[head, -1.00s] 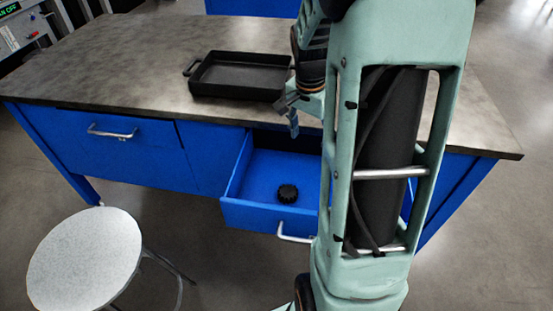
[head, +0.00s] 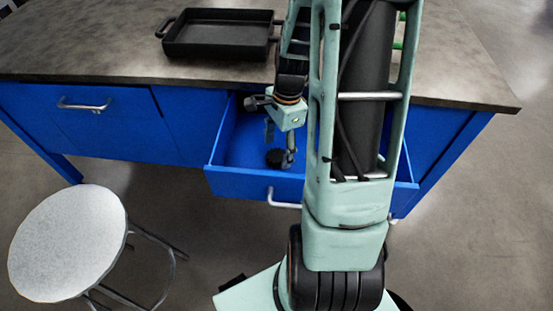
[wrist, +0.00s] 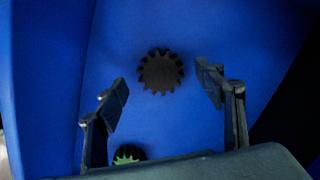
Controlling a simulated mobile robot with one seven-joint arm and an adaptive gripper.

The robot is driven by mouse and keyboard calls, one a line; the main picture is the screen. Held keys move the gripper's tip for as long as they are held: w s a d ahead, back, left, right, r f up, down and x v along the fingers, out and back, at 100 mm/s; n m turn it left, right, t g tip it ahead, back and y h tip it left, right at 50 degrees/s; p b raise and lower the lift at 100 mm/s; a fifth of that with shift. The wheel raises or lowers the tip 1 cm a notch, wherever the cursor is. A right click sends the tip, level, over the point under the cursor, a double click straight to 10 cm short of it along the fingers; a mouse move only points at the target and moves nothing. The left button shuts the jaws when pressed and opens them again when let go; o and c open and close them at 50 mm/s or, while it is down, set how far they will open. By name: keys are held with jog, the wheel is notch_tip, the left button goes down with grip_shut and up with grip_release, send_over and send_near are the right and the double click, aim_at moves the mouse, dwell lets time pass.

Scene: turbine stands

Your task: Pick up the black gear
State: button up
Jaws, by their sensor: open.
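The black gear (head: 274,158) lies on the floor of the open blue drawer (head: 240,143). In the wrist view the toothed black gear (wrist: 160,72) shows whole, between the fingertips in the picture and slightly beyond them. My gripper (head: 281,147) is inside the drawer's outline, pointing down, with one finger close to the gear in the head view. In the wrist view my gripper (wrist: 163,80) is open and empty, with clear blue on both sides of the gear. The exact height above the gear is hard to tell.
A green-and-black gear (wrist: 128,153) shows near the gripper's base, partly hidden. The drawer walls stand close around my gripper. A black tray (head: 215,48) sits on the tabletop (head: 100,45) above. A round stool (head: 68,240) stands at the front left.

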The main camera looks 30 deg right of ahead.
notch_tip(320, 180, down, 2)
jog(key=shift+a+f, duration=0.1)
grip_shut()
dwell(0.5)
